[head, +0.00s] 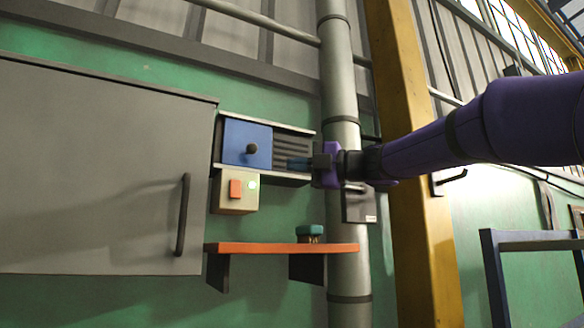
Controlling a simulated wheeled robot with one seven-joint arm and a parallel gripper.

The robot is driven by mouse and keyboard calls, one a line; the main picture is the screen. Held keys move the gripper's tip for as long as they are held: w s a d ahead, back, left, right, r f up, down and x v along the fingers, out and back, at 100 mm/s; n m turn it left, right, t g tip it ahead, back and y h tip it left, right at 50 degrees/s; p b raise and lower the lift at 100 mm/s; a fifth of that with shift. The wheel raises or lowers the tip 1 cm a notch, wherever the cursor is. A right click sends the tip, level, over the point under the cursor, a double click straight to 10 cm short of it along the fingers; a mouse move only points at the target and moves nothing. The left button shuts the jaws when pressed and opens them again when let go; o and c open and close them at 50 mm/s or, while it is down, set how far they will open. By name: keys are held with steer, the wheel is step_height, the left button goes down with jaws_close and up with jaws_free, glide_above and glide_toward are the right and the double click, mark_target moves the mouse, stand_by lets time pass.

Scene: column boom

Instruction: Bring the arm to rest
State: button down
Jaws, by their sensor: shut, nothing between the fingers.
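My purple arm reaches in from the right side of the head view. My gripper (298,163) is at its left end, with the fingers pointing left. The fingers are shut and empty. They are in front of the right part of a wall recess with dark slats (292,145), and I cannot tell whether they touch it. A blue sliding panel (240,140) with a dark round knob (252,149) covers the left part of this recess.
A beige box (234,205) with an orange switch and a lit green lamp is below the panel. An orange shelf (270,247) holds a small teal-topped object (310,233). A grey cabinet door (100,170) is at left. A vertical pipe (349,270) and yellow column (420,240) stand right.

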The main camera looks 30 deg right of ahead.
stand_by(0.4)
steer(key=s+d+f+m+t+h, duration=0.1)
steer(key=s+d+f+m+h, duration=0.25)
steer(key=f+m+h, duration=0.6)
steer(key=s+d+f+m+h, duration=0.35)
steer(key=f+m+h, duration=0.35)
steer(key=f+m, duration=0.6)
steer(key=s+a+f+m+g+y, duration=0.1)
steer(key=s+a+f+m+g, duration=0.1)
steer(key=s+f, duration=0.6)
steer(key=s+a+f+m+g+y, duration=0.2)
steer(key=s+a+f+g, duration=0.3)
steer(key=f, duration=0.5)
steer(key=s+m+g, duration=0.1)
steer(key=s+g, duration=0.1)
steer(key=s, duration=0.1)
steer(key=shift+f+m, duration=0.2)
steer(key=shift+m, duration=0.15)
